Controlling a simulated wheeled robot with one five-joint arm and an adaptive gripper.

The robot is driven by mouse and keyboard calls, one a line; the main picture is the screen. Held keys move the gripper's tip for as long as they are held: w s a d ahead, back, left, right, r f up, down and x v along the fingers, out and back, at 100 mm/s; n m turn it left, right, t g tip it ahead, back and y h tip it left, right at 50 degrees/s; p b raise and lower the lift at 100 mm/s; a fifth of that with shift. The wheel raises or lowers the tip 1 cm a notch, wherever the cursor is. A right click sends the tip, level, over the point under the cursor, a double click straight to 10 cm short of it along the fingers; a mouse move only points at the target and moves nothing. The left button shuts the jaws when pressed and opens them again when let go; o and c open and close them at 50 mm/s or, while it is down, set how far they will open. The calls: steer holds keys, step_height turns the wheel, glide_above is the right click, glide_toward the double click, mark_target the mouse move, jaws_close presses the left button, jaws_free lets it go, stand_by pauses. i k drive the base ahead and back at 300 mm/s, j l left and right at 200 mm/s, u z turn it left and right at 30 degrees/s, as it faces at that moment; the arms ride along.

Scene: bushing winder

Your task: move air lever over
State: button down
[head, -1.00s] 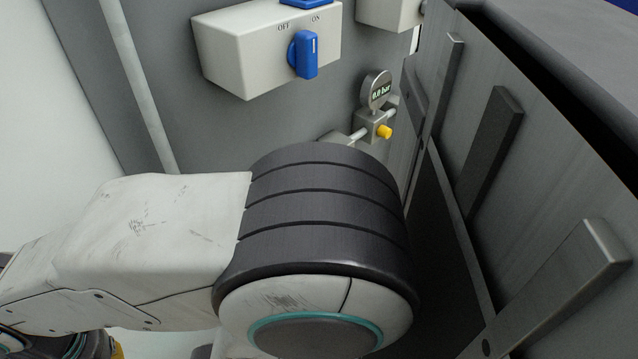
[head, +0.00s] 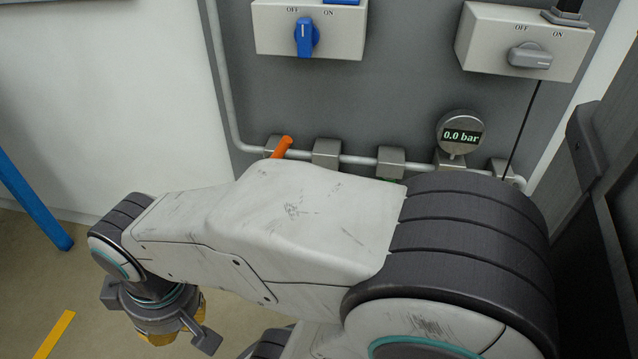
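An orange lever (head: 282,147) sits on a valve block of the grey pipe (head: 353,159) low on the panel. It leans up and to the right; its lower end is partly hidden behind my arm. A round gauge (head: 460,134) on the same pipe, further right, reads 0.0 bar. My gripper (head: 158,335) hangs at the lower left, pointing down over the floor, well apart from the lever. Its fingertips are mostly hidden, so I cannot tell whether it is open or shut.
Above the pipe are a white box with a blue knob (head: 305,37) and another with a grey knob (head: 530,56), both marked OFF and ON. A grey metal structure (head: 600,190) stands close at right. A blue bar (head: 32,200) is at left. The floor at lower left has free room.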

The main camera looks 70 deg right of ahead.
mark_target(286, 141)
steer(key=k+j+u, duration=0.45)
steer(key=k, duration=0.15)
steer(key=k+j+u, duration=0.45)
steer(key=k+j, duration=0.05)
steer(key=j, duration=0.1)
